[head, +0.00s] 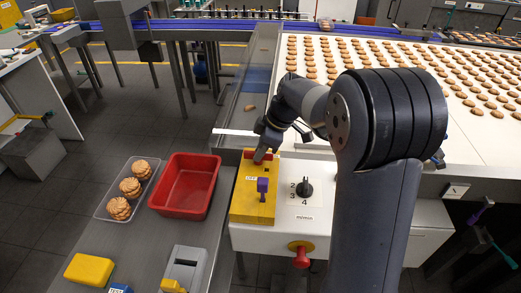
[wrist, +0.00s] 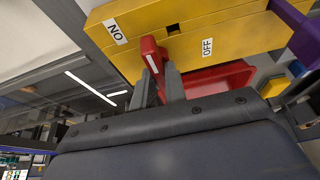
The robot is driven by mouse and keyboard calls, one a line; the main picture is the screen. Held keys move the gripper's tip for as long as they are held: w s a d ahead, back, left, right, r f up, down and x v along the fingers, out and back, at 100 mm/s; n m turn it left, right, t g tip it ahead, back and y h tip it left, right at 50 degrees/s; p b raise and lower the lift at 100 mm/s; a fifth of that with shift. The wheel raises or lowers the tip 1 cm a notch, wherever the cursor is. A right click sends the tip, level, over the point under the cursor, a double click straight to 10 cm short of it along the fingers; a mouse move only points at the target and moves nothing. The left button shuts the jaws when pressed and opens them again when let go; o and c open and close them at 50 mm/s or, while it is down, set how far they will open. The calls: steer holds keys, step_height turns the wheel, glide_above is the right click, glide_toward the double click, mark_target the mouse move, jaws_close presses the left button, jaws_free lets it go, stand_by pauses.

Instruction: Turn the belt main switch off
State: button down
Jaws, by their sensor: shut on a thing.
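The main switch is a yellow box (head: 240,209) with a red lever (wrist: 150,52); the box also shows in the wrist view (wrist: 235,12). An ON label (wrist: 115,32) and an OFF label (wrist: 207,47) are on its face. The lever stands between the labels, a little closer to ON. My gripper (wrist: 160,82) is shut on the lever, with a finger on either side of its end. In the head view my gripper (head: 262,154) is at the far end of the box and partly hides the lever.
A purple handle (head: 263,187) stands on the yellow box, near a black rotary knob (head: 304,188) and a red stop button (head: 301,257). A red tray (head: 207,160) and a clear tray of biscuits (head: 112,192) are to the left. The belt (head: 310,133) carries many biscuits.

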steer(key=shift+m+b, duration=0.3)
steer(key=shift+m, duration=0.1)
steer(key=m+t+b, duration=0.1)
steer(key=m, duration=0.1)
steer(key=shift+m+b, duration=0.3)
steer(key=shift+m, duration=0.1)
steer(key=m+t, duration=0.1)
steer(key=m, duration=0.1)
steer(key=m+h, duration=0.1)
steer(key=m, duration=0.1)
steer(key=shift+s+a+t+h+b, duration=0.2)
steer(key=shift+t+h+b, duration=0.1)
steer(key=shift+t+b, duration=0.1)
steer(key=m+h, duration=0.1)
steer(key=m, duration=0.4)
steer(key=shift+a+m+t+h, duration=0.1)
steer(key=shift+m+t+h, duration=0.3)
steer(key=shift+m+h, duration=0.9)
steer(key=shift+m, duration=1.4)
steer(key=c, duration=1.4)
jaws_free()
steer(key=shift+c, duration=0.2)
steer(key=shift+r, duration=0.1)
